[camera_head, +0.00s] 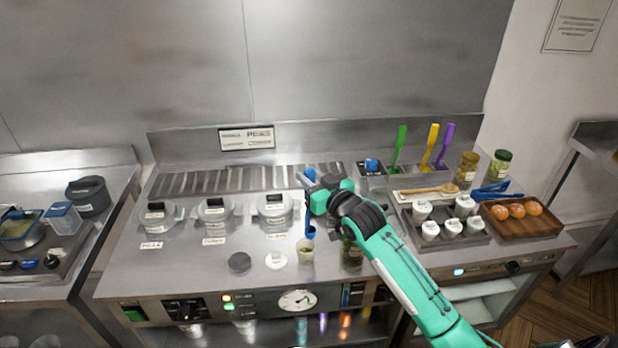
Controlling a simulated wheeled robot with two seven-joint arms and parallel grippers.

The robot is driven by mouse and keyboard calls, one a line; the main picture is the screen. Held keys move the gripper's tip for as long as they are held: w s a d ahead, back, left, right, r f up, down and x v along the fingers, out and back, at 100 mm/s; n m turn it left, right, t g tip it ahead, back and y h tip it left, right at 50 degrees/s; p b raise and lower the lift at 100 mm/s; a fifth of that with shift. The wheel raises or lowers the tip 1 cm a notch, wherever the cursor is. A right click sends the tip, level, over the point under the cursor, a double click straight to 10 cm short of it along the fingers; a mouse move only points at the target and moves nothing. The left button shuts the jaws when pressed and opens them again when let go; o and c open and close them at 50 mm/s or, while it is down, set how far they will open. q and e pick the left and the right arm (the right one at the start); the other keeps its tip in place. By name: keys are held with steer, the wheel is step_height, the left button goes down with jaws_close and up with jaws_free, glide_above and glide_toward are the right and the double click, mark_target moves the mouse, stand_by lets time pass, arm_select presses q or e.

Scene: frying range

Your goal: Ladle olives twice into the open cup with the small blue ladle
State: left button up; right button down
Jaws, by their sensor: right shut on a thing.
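The small blue ladle (310,220) hangs upright from my right gripper (314,188), which is shut on its handle. The ladle's bowl end is low, just above or at the rim of the open cup (306,252). I cannot tell whether the bowl is inside the cup or what it carries. The cup is small and pale, with something greenish inside. A dark jar (351,257), perhaps the olives, stands right of the cup, partly hidden by my right arm. My left gripper is not in view.
A white lid (275,261) and a dark round lid (239,263) lie left of the cup. Several lidded pots (215,210) stand behind them. A tray of white cups (478,238) and a wooden tray of buns (546,226) are on the right. The front-left counter is clear.

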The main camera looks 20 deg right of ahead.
step_height(320, 180, up, 9)
steer(key=p, duration=0.8)
steer(key=shift+r, duration=0.1)
